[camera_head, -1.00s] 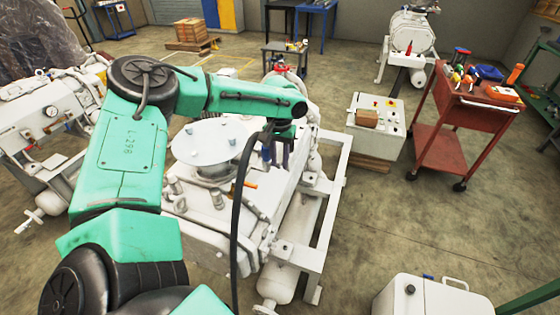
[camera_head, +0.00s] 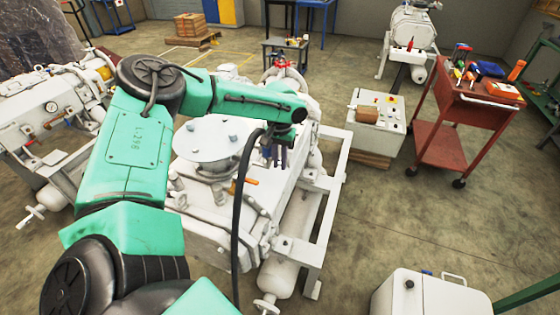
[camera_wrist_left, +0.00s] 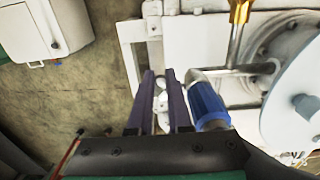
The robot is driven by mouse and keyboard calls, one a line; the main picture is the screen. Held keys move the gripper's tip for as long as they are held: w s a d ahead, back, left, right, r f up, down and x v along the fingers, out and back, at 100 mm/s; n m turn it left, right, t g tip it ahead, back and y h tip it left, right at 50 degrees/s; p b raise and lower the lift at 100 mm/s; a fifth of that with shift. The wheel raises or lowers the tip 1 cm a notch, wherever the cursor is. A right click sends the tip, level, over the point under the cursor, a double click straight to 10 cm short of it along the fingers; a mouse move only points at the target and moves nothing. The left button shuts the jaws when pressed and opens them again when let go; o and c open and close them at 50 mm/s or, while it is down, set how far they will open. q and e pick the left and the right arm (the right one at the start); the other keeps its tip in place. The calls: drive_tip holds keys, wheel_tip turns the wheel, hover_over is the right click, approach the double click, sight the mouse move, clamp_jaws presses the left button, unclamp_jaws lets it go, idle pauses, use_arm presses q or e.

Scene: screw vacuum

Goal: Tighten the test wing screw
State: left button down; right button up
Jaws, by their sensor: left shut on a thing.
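My left gripper (camera_head: 275,156) points down over the right side of the white vacuum pump machine (camera_head: 205,222). In the left wrist view, the two dark purple fingers of my left gripper (camera_wrist_left: 162,98) stand close together with a small pale metal part (camera_wrist_left: 161,97), apparently the test wing screw, between them. The gripper is shut on it. Most of the part is hidden by the fingers, so its wing angle cannot be told. A blue cylinder (camera_wrist_left: 208,105) lies just right of the fingers. My right gripper is not in view.
A round white flange plate (camera_head: 210,138) with bolts and an orange handle (camera_head: 243,182) are close to the gripper. The white frame (camera_head: 330,215) borders the machine. A control box (camera_head: 378,120) and a red tool cart (camera_head: 445,120) stand to the right, with open floor before them.

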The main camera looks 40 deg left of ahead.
sight(279, 164)
use_arm(q)
drive_tip(key=shift+w+r, duration=0.15)
idle(0.6)
drive_tip(key=c, duration=1.2)
unclamp_jaws()
drive_tip(key=shift+o, duration=0.4)
drive_tip(key=shift+s, duration=0.2)
drive_tip(key=shift+r, duration=0.2)
wheel_tip(279, 164, up, 14)
drive_tip(key=b, duration=0.2)
drive_tip(key=shift+r+b, duration=0.15)
drive_tip(key=shift+b, duration=0.2)
